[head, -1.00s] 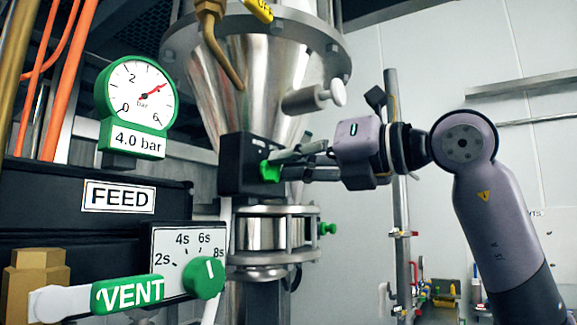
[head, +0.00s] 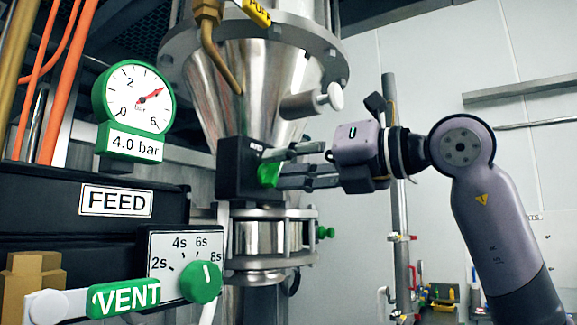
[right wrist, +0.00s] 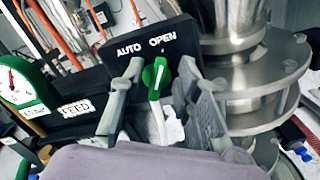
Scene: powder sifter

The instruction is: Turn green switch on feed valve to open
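The green switch (right wrist: 155,73) sits on the front of a black box (right wrist: 175,32) marked AUTO and OPEN in the right wrist view. Its white mark points up and slightly right, toward OPEN. In the head view the switch (head: 268,175) is partly covered by my right gripper (head: 279,168) at the front of the box (head: 237,172). In the right wrist view the right gripper (right wrist: 161,65) has one finger on each side of the switch, with visible gaps between. It is open. My left gripper is not in view.
A shiny metal hopper (head: 262,95) rises behind the box, with a flanged metal section (head: 272,235) below. At left are a green gauge (head: 139,97), a FEED panel (head: 116,201), a green dial (head: 201,282) and a VENT handle (head: 124,298). A vertical pipe (head: 391,110) stands behind my right arm.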

